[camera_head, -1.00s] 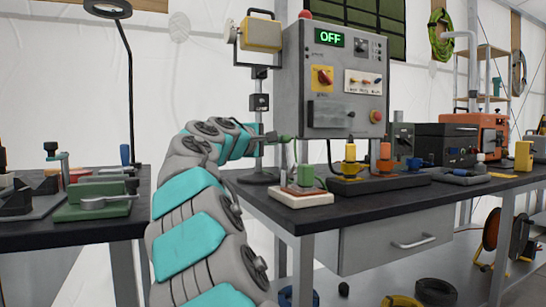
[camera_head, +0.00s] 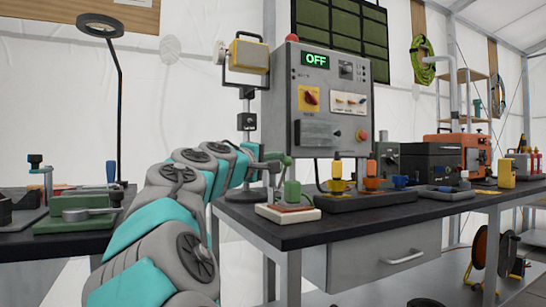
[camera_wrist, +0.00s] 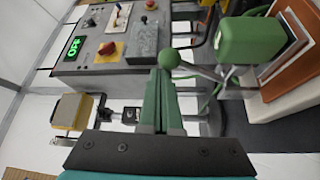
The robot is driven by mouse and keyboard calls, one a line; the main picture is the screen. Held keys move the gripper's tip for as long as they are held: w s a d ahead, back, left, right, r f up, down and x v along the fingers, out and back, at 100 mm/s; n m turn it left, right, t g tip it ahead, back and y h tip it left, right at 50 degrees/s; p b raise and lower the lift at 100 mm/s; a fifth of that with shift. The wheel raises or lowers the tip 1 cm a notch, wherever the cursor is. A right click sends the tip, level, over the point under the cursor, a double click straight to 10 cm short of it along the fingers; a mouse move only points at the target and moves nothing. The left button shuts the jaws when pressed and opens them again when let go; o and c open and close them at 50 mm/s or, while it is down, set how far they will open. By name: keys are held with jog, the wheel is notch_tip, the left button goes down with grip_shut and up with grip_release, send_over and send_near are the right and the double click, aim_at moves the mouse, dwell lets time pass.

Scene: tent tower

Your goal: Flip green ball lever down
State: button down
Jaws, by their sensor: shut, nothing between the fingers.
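The green ball (camera_wrist: 169,58) sits on the end of a thin metal lever (camera_wrist: 195,70) in the wrist view. The lever runs to a green block (camera_wrist: 250,40) on a white base. In the head view the green ball (camera_head: 287,160) stands above and slightly left of its green block (camera_head: 292,190). My gripper (camera_wrist: 162,78) is shut and empty, with its fingertips right at the ball. I cannot tell whether they touch it. In the head view my gripper (camera_head: 272,162) is left of the ball and partly hard to make out.
A grey control panel (camera_head: 330,95) reading OFF stands behind the lever. A black base with yellow, orange and blue parts (camera_head: 370,198) is to the right on the dark bench (camera_head: 340,229). A yellow lamp (camera_head: 248,55) on a stand is behind my arm.

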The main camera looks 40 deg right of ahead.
jog(key=shift+s+f, duration=0.2)
jog(key=shift+s, duration=0.05)
dwell(0.5)
jog(key=w+r+p, duration=0.3)
jog(key=s+a+f, duration=0.1)
jog(key=a+f, duration=0.3)
jog(key=a, duration=0.5)
jog(key=shift+s+a, duration=0.25)
jog(key=shift+s, duration=0.1)
